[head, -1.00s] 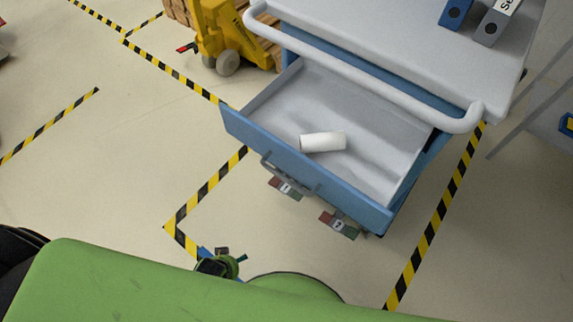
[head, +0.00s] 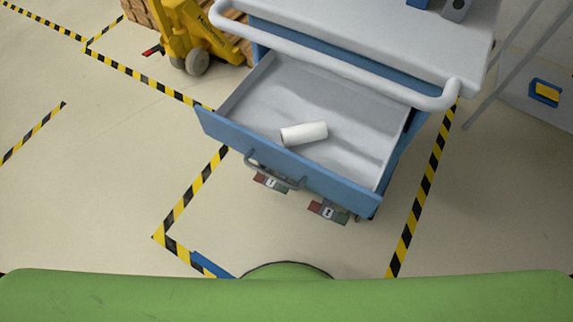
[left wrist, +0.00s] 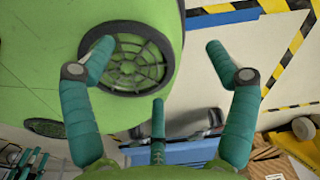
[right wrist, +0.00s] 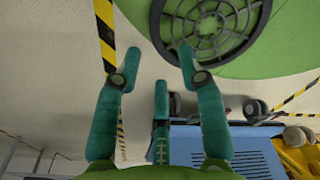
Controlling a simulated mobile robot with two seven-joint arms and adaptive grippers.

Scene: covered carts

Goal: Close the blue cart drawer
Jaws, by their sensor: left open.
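The blue cart (head: 345,55) stands in the upper middle of the head view. Its drawer (head: 355,148) is pulled well out toward me, with a blue front and a grey inside. A curved handle (head: 272,173) is on the drawer front. A white cylinder (head: 304,133) lies in the drawer. My left gripper (left wrist: 160,58) shows in the left wrist view with its fingers spread and nothing between them. My right gripper (right wrist: 158,65) shows in the right wrist view, also spread and empty. Neither gripper shows in the head view, and neither touches the drawer.
A yellow pallet jack (head: 200,35) stands to the left behind the cart. Black-and-yellow tape (head: 190,190) marks the floor around the cart. A grey rack with a blue-yellow item (head: 545,93) is at the right. Open floor lies to the left.

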